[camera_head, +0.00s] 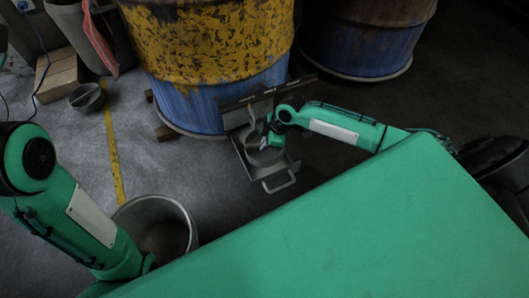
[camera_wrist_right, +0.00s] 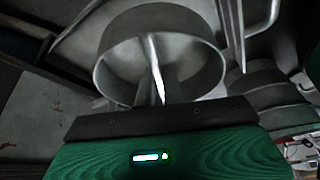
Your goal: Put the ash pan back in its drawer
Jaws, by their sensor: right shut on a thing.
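The ash pan (camera_head: 256,157) is a round grey metal vessel at the pulled-out drawer (camera_head: 248,172) at the foot of the yellow and blue barrel (camera_head: 215,60). The drawer's loop handle (camera_head: 280,182) points toward me. My right gripper (camera_head: 267,143) reaches in from the right and is shut on the ash pan, partly covering it. In the right wrist view the round wall of the pan (camera_wrist_right: 205,62) fills the upper middle, close beyond the gripper (camera_wrist_right: 156,85). Whether the pan touches the drawer floor I cannot tell. My left arm shows at the left; its gripper is out of view.
A grey metal bucket (camera_head: 155,203) stands on the floor at lower left. A second barrel (camera_head: 365,40) is at the back right. A small bowl (camera_head: 87,98) and a cardboard box (camera_head: 58,75) are at the far left. Open floor lies left of the drawer.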

